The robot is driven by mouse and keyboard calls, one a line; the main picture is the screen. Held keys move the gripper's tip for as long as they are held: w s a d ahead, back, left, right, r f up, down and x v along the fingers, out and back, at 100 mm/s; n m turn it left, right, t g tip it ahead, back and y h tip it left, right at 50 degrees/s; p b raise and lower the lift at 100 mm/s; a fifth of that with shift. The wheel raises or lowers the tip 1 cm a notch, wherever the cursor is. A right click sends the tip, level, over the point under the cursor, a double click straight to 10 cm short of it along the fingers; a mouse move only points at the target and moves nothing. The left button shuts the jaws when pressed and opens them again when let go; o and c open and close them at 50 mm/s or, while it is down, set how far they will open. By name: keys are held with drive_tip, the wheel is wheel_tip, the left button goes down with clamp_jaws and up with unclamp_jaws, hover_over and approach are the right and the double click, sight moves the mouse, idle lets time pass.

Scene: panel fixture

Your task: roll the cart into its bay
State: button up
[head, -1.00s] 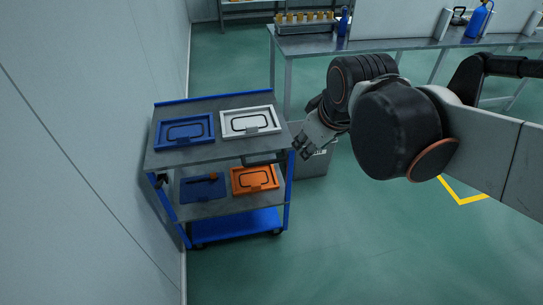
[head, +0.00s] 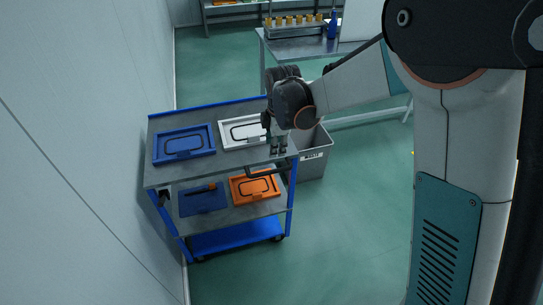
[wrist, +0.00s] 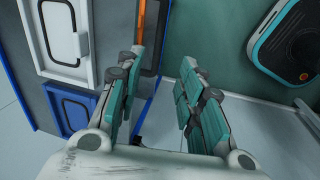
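The cart (head: 204,170) has grey shelves and a blue frame and stands beside the wall at the left in the head view. A dark handle bar (head: 268,172) sticks out at its right end. My gripper (head: 278,151) is by that end, pointing down near the handle, apparently not holding it. In the wrist view my gripper (wrist: 155,97) has its teal fingers spread with a gap between them, and the cart's grey top (wrist: 111,28) lies to the left. The handle is not clear there. The bay cannot be made out; only a speck of yellow floor marking (head: 413,153) shows.
The top shelf carries a blue tray (head: 184,145) and a white tray (head: 232,143); below are another blue tray (head: 203,203) and an orange tray (head: 254,197). A grey waste bin (head: 312,162) stands just behind the cart's right end. Floor in front is clear.

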sight(270, 171)
drive_tip(key=shift+n, duration=0.5)
drive_tip(key=b+x, duration=0.1)
drive_tip(key=x, duration=0.4)
drive_tip(key=b+x, duration=0.2)
drive_tip(key=x, duration=0.3)
drive_tip(key=b+x, duration=0.1)
drive_tip(key=x, duration=0.4)
drive_tip(key=shift+a+f+b, duration=0.2)
drive_tip(key=shift+a+b, duration=0.2)
clamp_jaws()
